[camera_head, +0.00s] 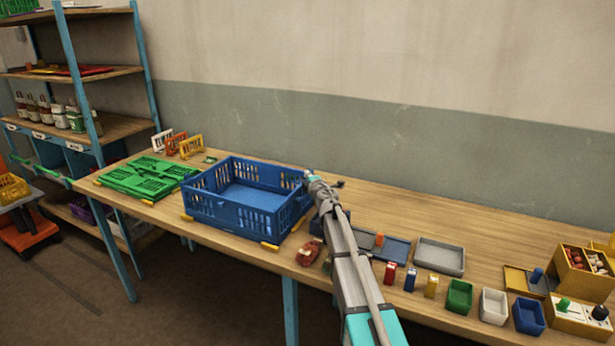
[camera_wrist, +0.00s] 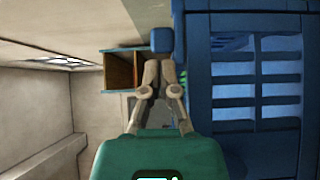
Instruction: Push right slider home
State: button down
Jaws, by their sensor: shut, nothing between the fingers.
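The blue crate (camera_head: 222,213) stands upright and open on the wooden table in the head view. Its slatted blue wall (camera_wrist: 262,122) fills the right side of the wrist view. A small blue block (camera_wrist: 162,41), which looks like a slider, sticks out beside the crate's wall at the top of the wrist view. My gripper (camera_wrist: 158,66) is shut and empty, its fingertips just below this block in the picture; I cannot tell whether they touch it. In the head view my gripper (camera_head: 311,179) is at the crate's right end, and my arm hides part of that end.
Folded green crates (camera_head: 150,178) lie left of the blue crate on the table (camera_head: 480,235). Yellow corner pieces (camera_head: 270,245) lie by the crate's base. Grey trays (camera_head: 440,257), small coloured bins (camera_head: 459,296) and yellow boxes stand to the right. The wall runs behind the table.

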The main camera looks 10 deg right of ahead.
jog(key=s, duration=1.2)
jog(key=shift+s+a, duration=0.2)
jog(key=shift+s, duration=0.1)
jog(key=shift+s, duration=0.1)
